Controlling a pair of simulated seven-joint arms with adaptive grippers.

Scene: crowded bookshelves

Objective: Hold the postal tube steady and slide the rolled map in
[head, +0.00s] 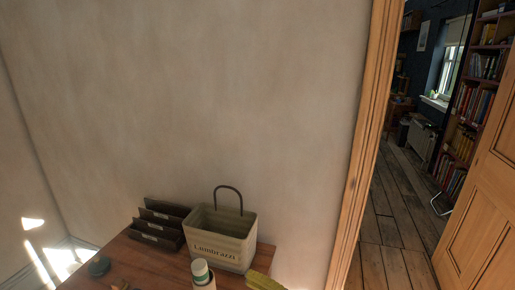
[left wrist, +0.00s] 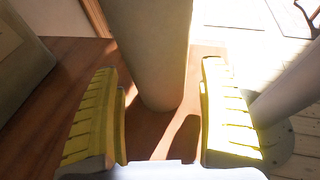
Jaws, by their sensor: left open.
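In the left wrist view, the postal tube (left wrist: 152,55), a thick pale cylinder, stands upright on the brown tabletop; its upper end is out of frame. My left gripper (left wrist: 159,68) is open, with one yellow ridged finger on each side of the tube. Gaps show between both fingers and the tube. In the head view a yellow piece (head: 263,283) at the bottom edge looks like part of this gripper. I cannot make out the rolled map for certain. My right gripper is in neither view.
A beige handled basket (head: 222,238) stands at the back of the wooden table (head: 118,250), with a dark letter rack (head: 160,222) to its left. The wall is close behind; a doorway opens at the right.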

